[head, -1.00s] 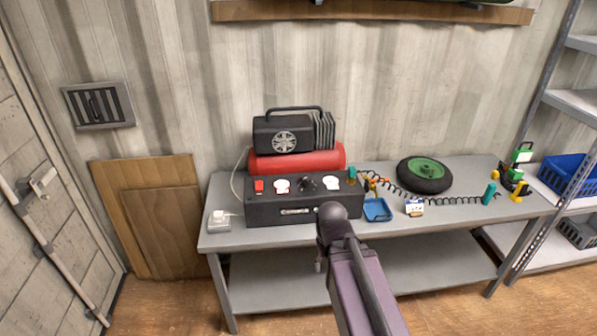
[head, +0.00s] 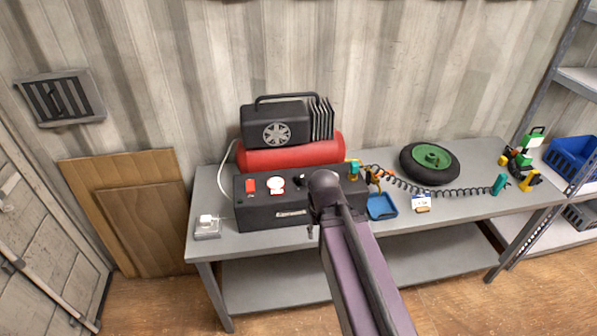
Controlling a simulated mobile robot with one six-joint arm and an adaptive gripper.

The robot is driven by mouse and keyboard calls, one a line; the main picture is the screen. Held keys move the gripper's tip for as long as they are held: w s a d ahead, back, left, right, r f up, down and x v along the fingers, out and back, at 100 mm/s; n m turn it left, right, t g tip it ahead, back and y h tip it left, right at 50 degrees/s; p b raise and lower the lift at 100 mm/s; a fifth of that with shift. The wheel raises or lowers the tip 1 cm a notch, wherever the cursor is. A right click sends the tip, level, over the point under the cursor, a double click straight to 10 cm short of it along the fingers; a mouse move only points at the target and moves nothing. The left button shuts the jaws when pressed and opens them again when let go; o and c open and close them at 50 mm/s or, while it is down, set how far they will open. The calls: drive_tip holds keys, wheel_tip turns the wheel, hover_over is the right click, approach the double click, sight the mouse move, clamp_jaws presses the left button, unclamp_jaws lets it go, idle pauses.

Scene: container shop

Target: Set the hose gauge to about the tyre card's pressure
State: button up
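The compressor, with a black motor block (head: 278,124) over a red tank (head: 290,153), stands at the back left of the bench. In front of it is a dark control box (head: 255,211) with a red switch (head: 249,186) and a white-faced gauge (head: 275,185). My arm hides the box's right part, including the other gauge and the knob. A coiled hose (head: 440,190) runs to a teal end piece (head: 500,184). My gripper's fingers are not visible.
A blue tray (head: 382,206) lies right of the box. A white plug unit (head: 207,227) sits at the bench's left end. A green and yellow item (head: 522,160) and shelves with a blue crate (head: 571,157) are at the right. The front right bench top (head: 470,212) is bare.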

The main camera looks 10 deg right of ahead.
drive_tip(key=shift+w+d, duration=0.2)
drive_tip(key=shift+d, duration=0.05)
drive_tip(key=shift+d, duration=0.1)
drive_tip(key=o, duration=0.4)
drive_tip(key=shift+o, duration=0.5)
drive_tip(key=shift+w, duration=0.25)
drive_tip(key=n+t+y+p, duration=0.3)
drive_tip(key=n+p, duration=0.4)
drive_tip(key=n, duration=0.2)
approach(304, 174)
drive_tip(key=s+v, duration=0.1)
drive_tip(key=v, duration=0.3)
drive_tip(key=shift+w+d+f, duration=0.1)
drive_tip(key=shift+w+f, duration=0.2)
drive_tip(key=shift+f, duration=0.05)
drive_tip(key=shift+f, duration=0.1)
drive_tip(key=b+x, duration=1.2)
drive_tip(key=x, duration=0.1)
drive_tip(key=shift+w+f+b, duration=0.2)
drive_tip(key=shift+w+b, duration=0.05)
drive_tip(key=shift+b, duration=0.05)
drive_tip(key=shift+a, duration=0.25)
